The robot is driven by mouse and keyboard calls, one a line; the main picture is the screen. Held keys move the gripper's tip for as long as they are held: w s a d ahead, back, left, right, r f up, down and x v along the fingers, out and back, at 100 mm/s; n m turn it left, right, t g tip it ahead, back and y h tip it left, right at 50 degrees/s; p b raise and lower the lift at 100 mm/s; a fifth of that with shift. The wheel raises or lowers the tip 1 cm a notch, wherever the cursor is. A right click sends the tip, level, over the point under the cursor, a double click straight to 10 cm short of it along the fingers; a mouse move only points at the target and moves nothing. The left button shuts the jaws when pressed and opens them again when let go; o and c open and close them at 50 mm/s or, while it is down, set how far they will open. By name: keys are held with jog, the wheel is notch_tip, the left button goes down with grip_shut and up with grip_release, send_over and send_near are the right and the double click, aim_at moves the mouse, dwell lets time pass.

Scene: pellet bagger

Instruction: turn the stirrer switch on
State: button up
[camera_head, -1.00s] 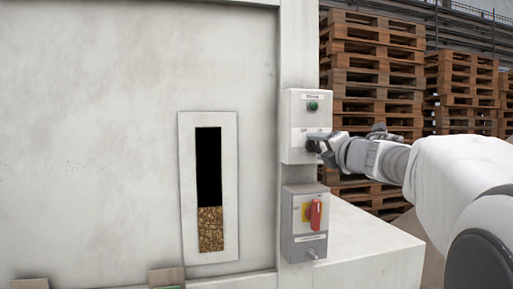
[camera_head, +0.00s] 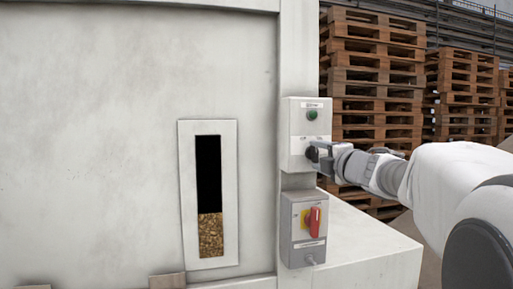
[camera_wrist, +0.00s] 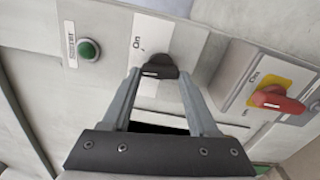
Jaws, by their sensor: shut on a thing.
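The upper light grey switch box (camera_head: 296,112) is on the machine's pillar. It carries a green button (camera_head: 312,115), also in the wrist view (camera_wrist: 88,49), and below it a black rotary knob (camera_wrist: 158,67) with "On" printed beside it. The small label by the green button is too blurred to read surely. My gripper (camera_head: 318,153) is at this knob, and the wrist view shows its two fingers (camera_wrist: 160,78) on either side of the knob, shut on it. In the head view the gripper mostly hides the knob.
A lower grey box (camera_head: 301,251) with a red handle (camera_head: 314,222) on a yellow plate sits just below; it also shows in the wrist view (camera_wrist: 277,99). A sight window (camera_head: 210,238) shows pellets low down. Pallet stacks (camera_head: 375,60) stand behind, right.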

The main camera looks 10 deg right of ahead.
jog(key=m+p, duration=0.2)
jog(key=m, duration=0.1)
jog(key=shift+r+m+p, duration=0.3)
jog(key=shift+p, duration=0.1)
jog(key=shift+m+p, duration=1.3)
jog(key=shift+m, duration=0.6)
jog(key=shift+f, duration=0.1)
jog(key=o, duration=1.4)
jog(key=shift+s, duration=0.1)
